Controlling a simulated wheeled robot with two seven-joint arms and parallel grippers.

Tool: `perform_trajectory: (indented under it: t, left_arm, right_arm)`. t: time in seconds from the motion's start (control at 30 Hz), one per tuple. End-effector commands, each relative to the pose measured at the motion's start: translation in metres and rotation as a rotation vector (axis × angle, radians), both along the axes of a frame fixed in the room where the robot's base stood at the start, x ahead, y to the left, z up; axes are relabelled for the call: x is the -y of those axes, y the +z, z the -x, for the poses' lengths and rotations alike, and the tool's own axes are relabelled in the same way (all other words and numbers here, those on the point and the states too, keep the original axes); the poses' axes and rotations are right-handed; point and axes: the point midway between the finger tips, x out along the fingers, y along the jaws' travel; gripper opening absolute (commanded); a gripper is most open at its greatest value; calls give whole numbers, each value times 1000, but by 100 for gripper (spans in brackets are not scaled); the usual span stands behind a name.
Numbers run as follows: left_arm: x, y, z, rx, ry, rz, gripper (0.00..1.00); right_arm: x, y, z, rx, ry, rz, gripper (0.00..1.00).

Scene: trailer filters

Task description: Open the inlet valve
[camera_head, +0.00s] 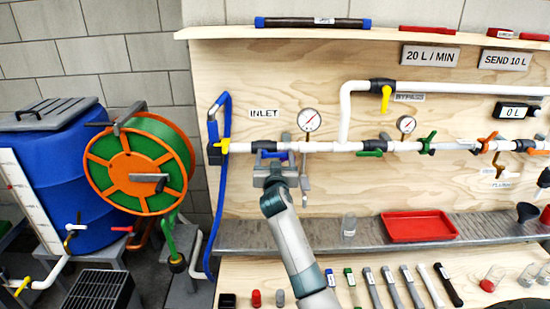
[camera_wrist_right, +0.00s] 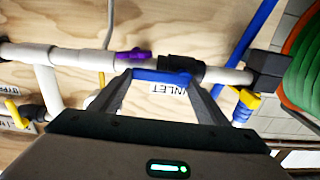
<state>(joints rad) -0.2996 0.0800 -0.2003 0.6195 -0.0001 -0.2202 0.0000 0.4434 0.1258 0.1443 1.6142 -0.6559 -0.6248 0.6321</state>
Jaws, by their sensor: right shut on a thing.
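The inlet valve has a black body (camera_head: 265,146) on the white pipe, just below the INLET label (camera_head: 263,113). Its blue handle (camera_wrist_right: 160,75) lies between my right gripper's fingertips and runs roughly along the pipe. My right gripper (camera_head: 272,160) is at the pipe from below, shut on this handle. The gripper hides part of the valve in the head view. In the right wrist view the black valve body (camera_wrist_right: 183,67) shows just behind the handle. My left gripper is not in view.
A yellow-handled fitting (camera_head: 222,147) and blue hose stand left of the valve. A pressure gauge (camera_head: 310,120) and a purple piece (camera_wrist_right: 132,56) are close by on the pipe. A metal shelf (camera_head: 300,235) with a red tray (camera_head: 420,214) runs below.

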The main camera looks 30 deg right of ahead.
Motion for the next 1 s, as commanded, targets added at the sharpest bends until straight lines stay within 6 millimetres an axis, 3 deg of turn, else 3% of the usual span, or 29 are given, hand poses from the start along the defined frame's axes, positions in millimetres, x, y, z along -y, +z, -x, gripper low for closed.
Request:
perform_trajectory:
  t: [0.37,0.4,1.0]
  left_arm:
    - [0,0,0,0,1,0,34]
    - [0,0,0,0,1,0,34]
    - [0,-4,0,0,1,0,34]
  right_arm:
    - [0,1,0,-21,-1,35,28]
    - [0,1,0,-21,-1,36,76]
    - [-7,-1,10,-18,0,30,77]
